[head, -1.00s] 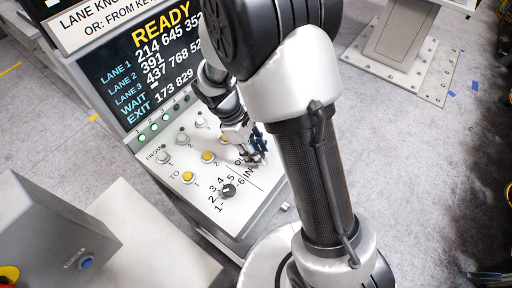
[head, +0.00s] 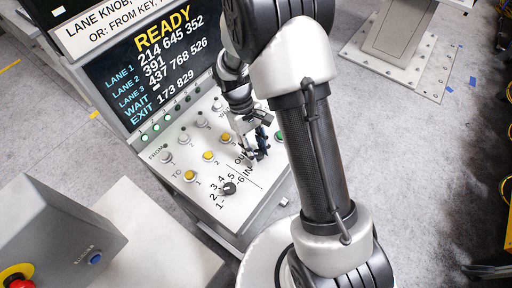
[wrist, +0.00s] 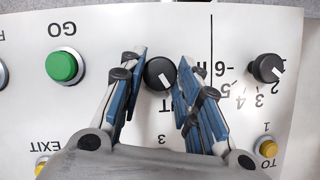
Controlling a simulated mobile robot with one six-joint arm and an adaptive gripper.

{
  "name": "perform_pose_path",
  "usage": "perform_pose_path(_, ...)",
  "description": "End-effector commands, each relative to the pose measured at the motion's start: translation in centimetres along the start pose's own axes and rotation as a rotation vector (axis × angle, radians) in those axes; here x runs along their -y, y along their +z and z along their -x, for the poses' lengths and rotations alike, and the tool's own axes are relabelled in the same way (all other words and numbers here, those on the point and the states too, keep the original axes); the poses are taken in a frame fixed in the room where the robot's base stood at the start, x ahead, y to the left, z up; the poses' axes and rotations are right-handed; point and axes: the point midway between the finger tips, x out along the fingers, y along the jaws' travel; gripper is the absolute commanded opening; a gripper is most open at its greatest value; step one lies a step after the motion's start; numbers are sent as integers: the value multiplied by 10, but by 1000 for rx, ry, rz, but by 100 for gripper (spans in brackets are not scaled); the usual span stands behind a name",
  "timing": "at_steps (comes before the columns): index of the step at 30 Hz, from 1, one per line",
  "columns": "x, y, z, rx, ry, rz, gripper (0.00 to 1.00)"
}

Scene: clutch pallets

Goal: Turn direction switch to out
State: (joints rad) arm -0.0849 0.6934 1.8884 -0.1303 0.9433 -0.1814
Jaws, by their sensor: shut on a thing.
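The direction switch (wrist: 160,73) is a round black knob with a short white pointer mark, on the light panel in the wrist view. My gripper (wrist: 165,62) has one blue-padded finger on each side of it and is shut on it. The fingers partly cover the lettering beside the knob. In the head view my gripper (head: 257,145) is down at the panel, beside the OUT and IN labels, and hides the switch.
A black numbered lane knob (head: 229,188) sits close by; it also shows in the wrist view (wrist: 267,68). A green GO button (wrist: 63,66) is on the other side. Yellow buttons (head: 208,156) and a lit display (head: 160,70) are on the console.

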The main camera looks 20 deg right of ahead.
Motion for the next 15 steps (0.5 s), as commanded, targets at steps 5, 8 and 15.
perform_pose_path(5, 0, 0, 0, -1, -5, -13, 7)
perform_pose_path(8, 0, 0, 0, -1, -5, -13, 7)
perform_pose_path(15, 0, 0, 0, -1, -5, -13, 33)
